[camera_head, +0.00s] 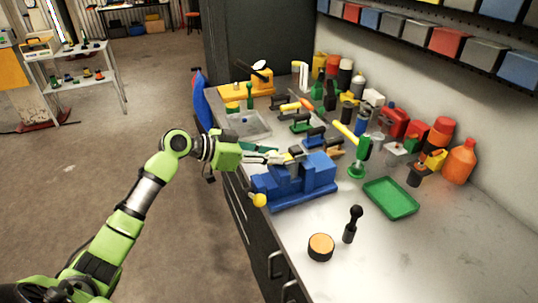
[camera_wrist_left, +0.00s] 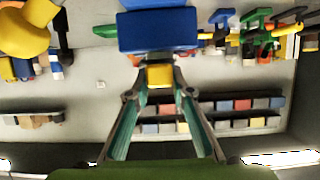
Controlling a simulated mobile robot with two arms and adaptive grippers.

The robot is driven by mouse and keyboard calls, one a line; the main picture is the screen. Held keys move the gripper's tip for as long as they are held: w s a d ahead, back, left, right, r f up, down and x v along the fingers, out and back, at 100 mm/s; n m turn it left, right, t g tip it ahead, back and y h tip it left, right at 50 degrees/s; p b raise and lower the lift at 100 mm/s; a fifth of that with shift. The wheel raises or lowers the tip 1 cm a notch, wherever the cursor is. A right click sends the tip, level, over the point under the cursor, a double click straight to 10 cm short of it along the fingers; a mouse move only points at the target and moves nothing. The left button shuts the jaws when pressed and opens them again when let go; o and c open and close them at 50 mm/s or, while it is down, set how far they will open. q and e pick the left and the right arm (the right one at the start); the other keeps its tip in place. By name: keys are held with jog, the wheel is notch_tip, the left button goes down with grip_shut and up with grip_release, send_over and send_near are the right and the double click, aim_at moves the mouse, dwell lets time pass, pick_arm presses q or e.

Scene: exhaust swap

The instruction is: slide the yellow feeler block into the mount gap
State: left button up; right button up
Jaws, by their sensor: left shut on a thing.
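My left gripper (camera_head: 278,157) reaches in from the left over the bench, beside the top of the blue mount (camera_head: 318,172). In the left wrist view its two fingers (camera_wrist_left: 160,88) close in on the yellow feeler block (camera_wrist_left: 160,75) and are shut on it. The blue mount (camera_wrist_left: 158,30) appears right beyond the block and hides its far part. I cannot tell whether the block touches the mount or is inside the gap. In the head view the block is too small and covered to make out clearly. My right gripper is not in view.
A yellow round knob (camera_head: 259,200) sits at the mount's near left corner. A green tray (camera_head: 390,198), an orange-topped puck (camera_head: 321,246) and a black-knobbed post (camera_head: 352,224) stand to the right and front. Tools and bottles crowd the back.

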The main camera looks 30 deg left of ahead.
pick_arm(q)
jog(key=shift+w+d, duration=0.6)
jog(key=shift+w, duration=0.15)
jog(key=o, duration=1.1)
jog(key=shift+c, duration=0.2)
jog(key=shift+s, duration=0.1)
jog(key=v, duration=1.2)
jog(key=shift+r, duration=0.1)
